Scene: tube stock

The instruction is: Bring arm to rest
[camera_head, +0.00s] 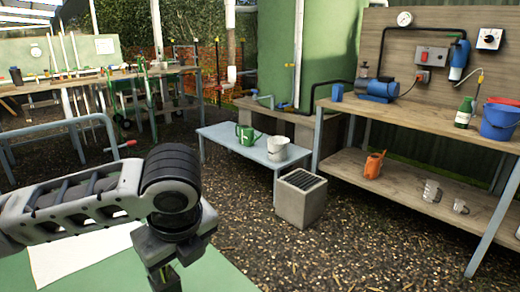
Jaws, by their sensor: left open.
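My left arm (85,205) comes in from the left edge and bends down at a dark round joint (172,180). My left gripper (167,279) hangs below that joint at the bottom edge, over the green surface in front of me. It is open; its fingertips are cut off by the picture edge, and I see nothing held in it. My right arm and right gripper are not in view.
A green surface (215,270) with a white sheet (75,262) lies under my arm. A low grey table (222,137) holds a green watering can (247,136) and a pale bucket (277,149). A concrete box (300,205) and wooden shelving (395,187) stand right. Gravel ground is open between.

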